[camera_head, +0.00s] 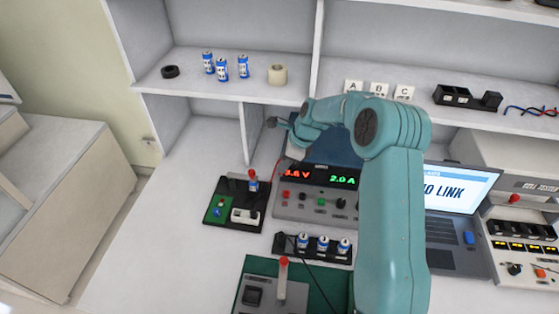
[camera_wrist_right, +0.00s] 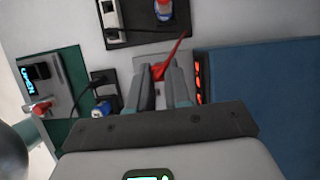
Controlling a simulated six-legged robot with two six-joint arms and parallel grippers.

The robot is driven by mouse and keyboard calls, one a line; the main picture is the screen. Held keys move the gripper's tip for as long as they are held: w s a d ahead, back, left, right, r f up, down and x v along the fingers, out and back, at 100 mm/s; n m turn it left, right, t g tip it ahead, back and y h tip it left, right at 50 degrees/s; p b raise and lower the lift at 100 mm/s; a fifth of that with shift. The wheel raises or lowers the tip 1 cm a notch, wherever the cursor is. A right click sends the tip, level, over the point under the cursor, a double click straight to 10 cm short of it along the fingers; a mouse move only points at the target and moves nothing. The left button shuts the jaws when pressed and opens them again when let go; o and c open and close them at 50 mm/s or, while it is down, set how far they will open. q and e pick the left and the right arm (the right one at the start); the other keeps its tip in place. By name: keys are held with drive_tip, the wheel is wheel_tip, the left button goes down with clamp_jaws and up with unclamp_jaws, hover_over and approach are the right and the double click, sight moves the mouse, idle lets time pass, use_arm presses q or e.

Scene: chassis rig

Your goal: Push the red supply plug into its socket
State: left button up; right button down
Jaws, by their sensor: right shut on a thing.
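The red supply plug (camera_wrist_right: 158,70) sits between the fingertips of my right gripper (camera_wrist_right: 169,76) in the right wrist view, with a thin red part reaching up and right from it. My right gripper is shut on it. In the head view my right arm reaches left over the power supply (camera_head: 290,207); the fingers are mostly hidden there, and a red line shows by the wrist. The supply's front panel has a red socket or button (camera_head: 286,194) at its left. In the wrist view the fingers cover the panel, so I cannot tell whether the plug touches a socket. My left gripper is not in view.
A black tray (camera_head: 225,218) with a white holder and blue cell lies left of the supply. A black rack (camera_head: 285,250) of blue-white cells stands in front. A green board (camera_head: 324,299) with a red-tipped lever is nearer. A laptop (camera_head: 462,190) stands right.

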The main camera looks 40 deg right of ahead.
drive_tip(key=shift+s+d+f, duration=0.55)
drive_tip(key=shift+d+f, duration=0.15)
drive_tip(key=shift+f, duration=0.2)
drive_tip(key=shift+s+d, duration=0.1)
drive_tip(key=shift+f+b, duration=1.7)
drive_tip(key=shift+f, duration=1.25)
drive_tip(key=shift+f+b, duration=0.7)
drive_tip(key=shift+f, duration=0.6)
